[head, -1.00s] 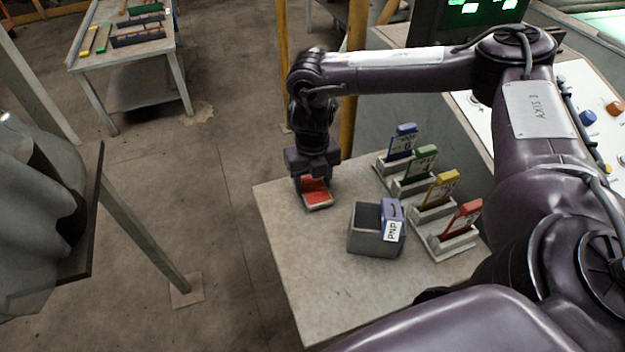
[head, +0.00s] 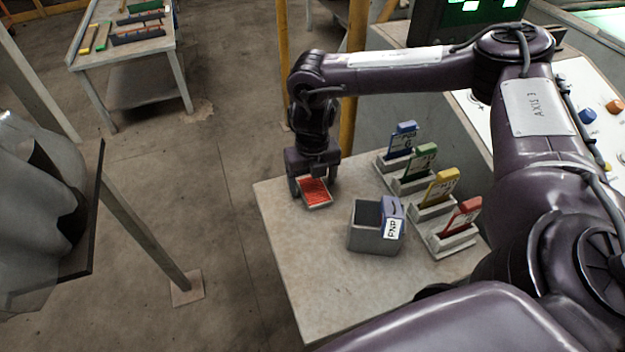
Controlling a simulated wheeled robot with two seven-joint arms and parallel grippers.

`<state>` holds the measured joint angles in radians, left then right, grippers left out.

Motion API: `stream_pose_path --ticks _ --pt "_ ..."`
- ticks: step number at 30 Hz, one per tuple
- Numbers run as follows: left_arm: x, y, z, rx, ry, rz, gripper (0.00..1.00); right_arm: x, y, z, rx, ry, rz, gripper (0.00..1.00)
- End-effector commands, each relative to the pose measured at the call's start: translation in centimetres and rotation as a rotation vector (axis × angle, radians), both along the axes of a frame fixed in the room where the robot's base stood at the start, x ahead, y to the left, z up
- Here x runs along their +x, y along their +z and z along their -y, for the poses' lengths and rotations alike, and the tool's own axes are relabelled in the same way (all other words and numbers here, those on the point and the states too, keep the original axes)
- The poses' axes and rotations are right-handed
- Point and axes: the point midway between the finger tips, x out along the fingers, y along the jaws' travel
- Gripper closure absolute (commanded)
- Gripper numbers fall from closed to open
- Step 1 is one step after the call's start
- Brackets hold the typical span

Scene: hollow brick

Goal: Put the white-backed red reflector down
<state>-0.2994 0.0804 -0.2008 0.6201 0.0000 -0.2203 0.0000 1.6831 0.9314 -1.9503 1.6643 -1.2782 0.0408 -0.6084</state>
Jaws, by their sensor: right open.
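The red reflector (head: 314,192) has a red face upward and a pale rim. It lies on or very close to the grey table (head: 300,270), near the table's far left corner; its white back is hidden. My right gripper (head: 315,184) points down right over the reflector's far end. Its fingers are open, one at each side of the reflector. My left gripper does not show.
A grey box (head: 366,239) with a blue PNP-labelled part (head: 391,222) stands to the right of the reflector. Several holders with blue (head: 401,142), green (head: 421,163), yellow (head: 440,188) and red (head: 461,218) cards line the right side. The table's front left is clear.

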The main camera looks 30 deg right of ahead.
Motion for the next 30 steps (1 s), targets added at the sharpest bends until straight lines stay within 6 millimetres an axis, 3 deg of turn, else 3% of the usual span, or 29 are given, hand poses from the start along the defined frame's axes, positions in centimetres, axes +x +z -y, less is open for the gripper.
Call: stream_pose_path --ticks 5,9,15,21,30 --pt "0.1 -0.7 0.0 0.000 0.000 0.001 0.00 0.1 2.6 0.0 0.001 0.000 0.005 0.24" --pt "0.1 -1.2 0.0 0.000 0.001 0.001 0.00 0.2 5.8 0.0 0.001 0.000 0.008 0.24" --pt "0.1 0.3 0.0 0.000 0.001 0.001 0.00 0.1 10.0 0.0 -0.001 0.001 0.006 0.24" --pt "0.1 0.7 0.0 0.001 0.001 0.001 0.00 0.1 11.7 0.0 -0.001 0.000 0.003 0.24" --pt "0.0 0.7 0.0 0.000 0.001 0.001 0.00 0.0 12.0 0.0 0.000 0.000 0.001 0.24"
